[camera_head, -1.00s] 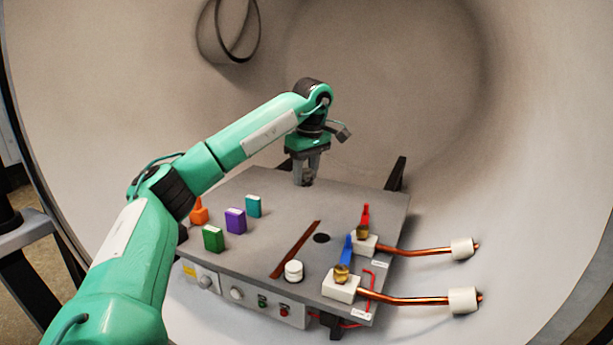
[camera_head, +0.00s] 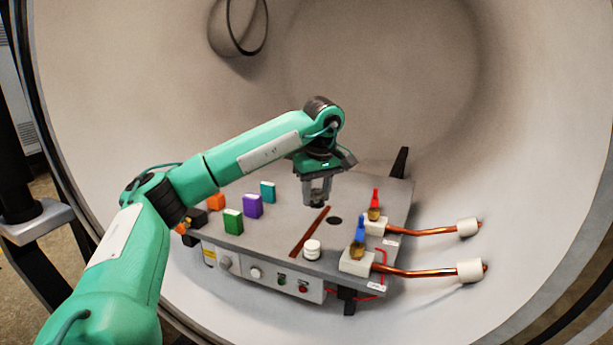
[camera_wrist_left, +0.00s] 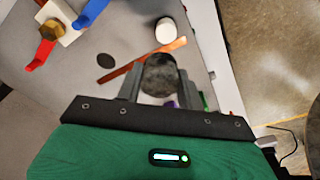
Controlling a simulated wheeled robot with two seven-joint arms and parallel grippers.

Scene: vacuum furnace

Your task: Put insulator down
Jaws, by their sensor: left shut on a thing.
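My left gripper (camera_head: 317,203) is shut on a round, mottled grey piece, seen between the fingers in the left wrist view (camera_wrist_left: 160,75); I take this piece to be the insulator. I cannot tell whether the piece touches the table. A dark round hole (camera_head: 335,220) lies just right of and in front of the fingertips, beside a reddish-brown strip (camera_head: 308,235). A white round piece (camera_head: 312,249) stands near the front edge. My right gripper is not in view.
Green (camera_head: 233,221), purple (camera_head: 253,205), teal (camera_head: 268,191) and orange (camera_head: 216,202) blocks stand at the left. At the right are red (camera_head: 375,197) and blue (camera_head: 361,230) levers on white blocks with copper rods. The curved furnace wall (camera_head: 430,120) surrounds the table.

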